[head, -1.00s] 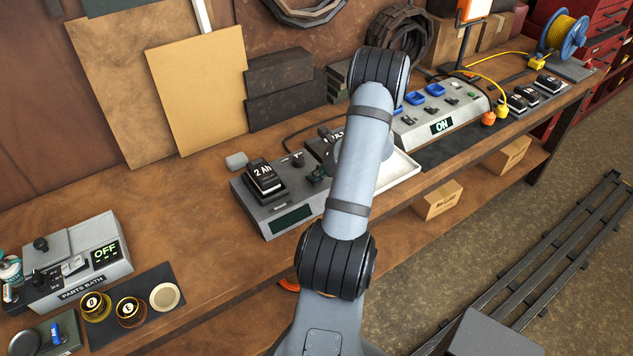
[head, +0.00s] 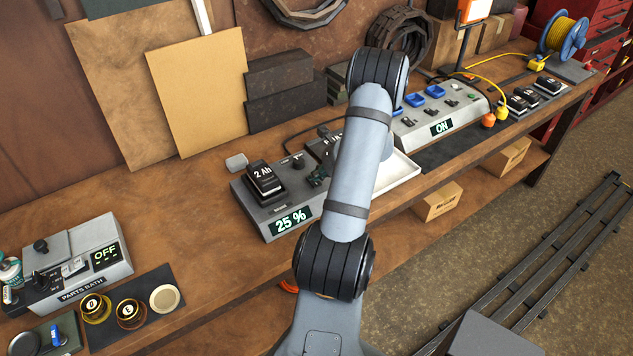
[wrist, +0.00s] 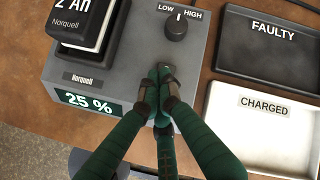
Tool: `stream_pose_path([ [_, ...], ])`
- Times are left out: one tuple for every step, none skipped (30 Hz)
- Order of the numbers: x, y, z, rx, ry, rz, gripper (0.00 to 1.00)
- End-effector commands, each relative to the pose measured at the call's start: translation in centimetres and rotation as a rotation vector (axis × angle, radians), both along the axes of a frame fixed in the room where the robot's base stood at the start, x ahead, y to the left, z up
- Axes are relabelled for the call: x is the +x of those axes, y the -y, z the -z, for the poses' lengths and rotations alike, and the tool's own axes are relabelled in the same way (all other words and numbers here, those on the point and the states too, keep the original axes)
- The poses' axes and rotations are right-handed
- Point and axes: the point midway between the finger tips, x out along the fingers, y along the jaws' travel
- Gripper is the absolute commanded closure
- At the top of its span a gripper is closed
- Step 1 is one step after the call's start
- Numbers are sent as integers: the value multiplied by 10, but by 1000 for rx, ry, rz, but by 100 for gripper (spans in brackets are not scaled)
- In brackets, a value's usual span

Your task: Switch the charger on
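The charger (head: 262,222) is a grey box on the bench, with a black 2 Ah battery (head: 264,180) seated on it. Its display (head: 291,221) is lit and reads 25 %; the display also shows in the wrist view (wrist: 88,103). A round black LOW/HIGH knob (wrist: 177,27) sits on the charger top, its mark pointing up between the two words. My gripper (wrist: 160,76) has its dark green fingers brought together at the charger top, below the knob and right of the display. The fingers hide the switch area under them; I see nothing held.
A black FAULTY tray (wrist: 268,78) and a white CHARGED tray (wrist: 222,140) lie right of the charger. Farther right is a grey unit (head: 462,120) reading ON. A parts bath (head: 75,262) reading OFF stands at left. Bare bench lies between the bath and charger.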

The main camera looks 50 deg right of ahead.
Motion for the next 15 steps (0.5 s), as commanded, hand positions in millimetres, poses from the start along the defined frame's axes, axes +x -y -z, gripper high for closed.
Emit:
stream_pose_path([
  [1,0,-4,-1,1,0,100],
  [1,0,-5,0,1,1,100],
  [1,0,-6,0,1,1,100],
  [1,0,-6,1,0,1,100],
  [1,0,-6,1,0,1,100],
  [1,0,-5,1,0,1,100],
  [0,0,-5,1,0,1,100],
  [1,0,-5,1,0,1,100],
  [0,0,-5,0,1,1,100],
  [0,0,-5,0,1,1,100],
  [0,0,-5,0,1,1,100],
  [0,0,-6,0,1,1,100],
  [1,1,-6,0,1,1,100],
  [1,1,-7,0,1,1,100],
  [1,1,-9,0,1,1,100],
])
